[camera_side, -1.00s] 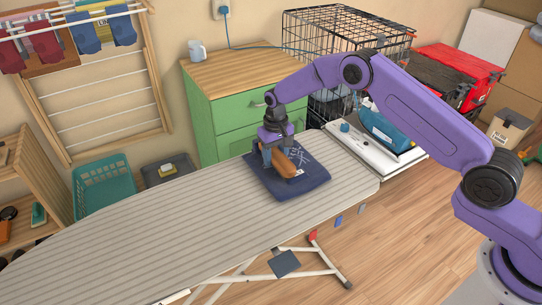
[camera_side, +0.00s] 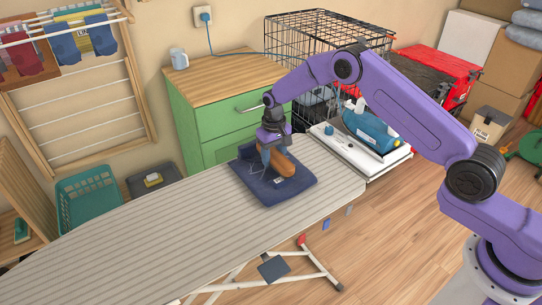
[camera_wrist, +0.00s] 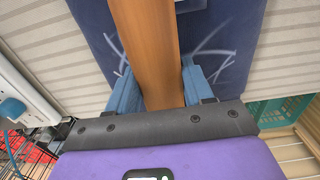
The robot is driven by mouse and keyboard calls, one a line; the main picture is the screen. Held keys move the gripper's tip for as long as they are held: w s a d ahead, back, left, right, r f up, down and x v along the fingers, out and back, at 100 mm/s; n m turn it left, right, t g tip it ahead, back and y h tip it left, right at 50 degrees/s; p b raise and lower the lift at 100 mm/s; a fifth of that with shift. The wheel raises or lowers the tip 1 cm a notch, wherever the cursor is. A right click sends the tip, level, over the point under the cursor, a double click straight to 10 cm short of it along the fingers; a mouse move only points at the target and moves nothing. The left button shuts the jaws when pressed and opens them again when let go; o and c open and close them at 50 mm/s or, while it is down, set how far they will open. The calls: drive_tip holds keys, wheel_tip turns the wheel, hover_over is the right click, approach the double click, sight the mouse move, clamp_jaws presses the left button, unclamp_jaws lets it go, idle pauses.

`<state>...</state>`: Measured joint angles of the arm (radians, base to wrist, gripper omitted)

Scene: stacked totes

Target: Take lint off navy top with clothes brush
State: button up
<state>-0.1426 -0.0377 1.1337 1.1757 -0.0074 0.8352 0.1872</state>
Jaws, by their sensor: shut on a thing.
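The navy top (camera_side: 262,190) lies folded flat on the striped ironing board, near its right end. My gripper (camera_side: 271,155) is over the top's far part, its blue fingers shut on the brown wooden clothes brush (camera_side: 285,162). The brush is low over the cloth; its bristles are hidden, so contact cannot be told. In the wrist view the brush (camera_wrist: 148,45) runs lengthwise between the fingers (camera_wrist: 160,88). White lint streaks (camera_wrist: 212,62) show on the navy cloth on both sides of the brush.
The ironing board (camera_side: 150,235) has clear room left of the top. A blue iron (camera_side: 372,130) stands on a white rest at the board's right end. A green cabinet (camera_side: 225,125) with a mug (camera_side: 179,59) stands behind. A teal basket (camera_side: 88,200) is at left.

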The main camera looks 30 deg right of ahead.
sight(255, 171)
drive_tip(key=shift+d+f, duration=0.15)
drive_tip(key=shift+d, duration=3.1)
drive_tip(key=shift+r, duration=0.25)
drive_tip(key=shift+a+r, duration=0.1)
drive_tip(key=shift+r, duration=0.4)
drive_tip(key=shift+f, duration=0.6)
drive_tip(key=shift+a, duration=0.15)
drive_tip(key=shift+a, duration=1.55)
drive_tip(key=shift+s+a+f, duration=0.1)
drive_tip(key=shift+a+f, duration=0.05)
drive_tip(key=shift+a, duration=2.55)
drive_tip(key=shift+a+r, duration=0.2)
drive_tip(key=shift+a, duration=2)
